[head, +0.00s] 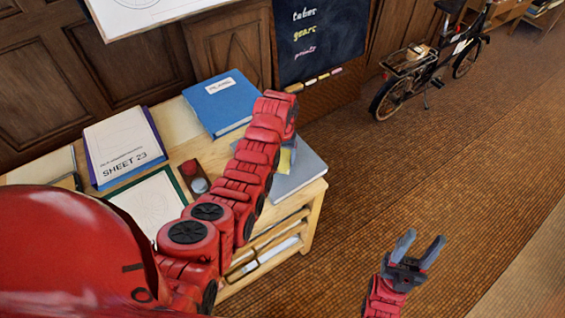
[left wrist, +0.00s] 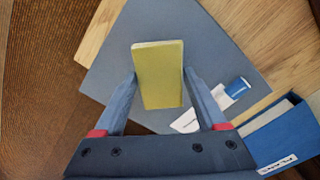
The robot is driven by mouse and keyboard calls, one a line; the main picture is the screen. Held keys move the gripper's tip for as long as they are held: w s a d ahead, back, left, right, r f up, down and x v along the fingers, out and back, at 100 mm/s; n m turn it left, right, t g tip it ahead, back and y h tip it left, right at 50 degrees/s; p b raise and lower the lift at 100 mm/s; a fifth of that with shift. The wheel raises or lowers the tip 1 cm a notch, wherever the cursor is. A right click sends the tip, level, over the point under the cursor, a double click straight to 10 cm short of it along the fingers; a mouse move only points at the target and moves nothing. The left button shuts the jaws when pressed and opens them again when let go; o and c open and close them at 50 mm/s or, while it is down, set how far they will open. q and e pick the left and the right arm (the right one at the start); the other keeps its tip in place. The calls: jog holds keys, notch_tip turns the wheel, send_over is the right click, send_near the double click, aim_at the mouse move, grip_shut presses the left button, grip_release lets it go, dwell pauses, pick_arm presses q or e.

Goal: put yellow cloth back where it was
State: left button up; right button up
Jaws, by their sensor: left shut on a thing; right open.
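The yellow cloth (left wrist: 159,75) is a folded, block-like piece between the two fingers of my left gripper (left wrist: 160,80), which is shut on it. It is over a grey flat slab (left wrist: 225,60); I cannot tell if they touch. In the head view a small part of the cloth (head: 285,160) shows beside my red left arm, over the grey slab (head: 302,174) at the table's right end. My left gripper's fingers are mostly hidden there by the arm. My right gripper (head: 419,246) is open and empty over the floor, right of the table.
The wooden table (head: 180,127) holds a blue binder (head: 219,101), a "SHEET 23" book (head: 124,146), a green-edged sheet (head: 150,201) and a red-and-grey item (head: 194,177). A blue-and-white item (left wrist: 230,92) lies on the slab. A bicycle (head: 430,68) stands far off. Floor right is clear.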

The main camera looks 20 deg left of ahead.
aim_at(283, 159)
pick_arm(q)
jog(key=shift+f+p, duration=0.2)
jog(key=shift+p, duration=0.15)
notch_tip(283, 159, down, 2)
jog(key=shift+w+f+p, duration=0.1)
jog(key=shift+f+p, duration=0.1)
jog(key=shift+p, duration=0.25)
jog(key=shift+f, duration=0.35)
jog(key=shift+f, duration=0.2)
jog(key=o, duration=1.2)
jog(key=shift+o, duration=0.2)
jog(key=shift+r, duration=0.1)
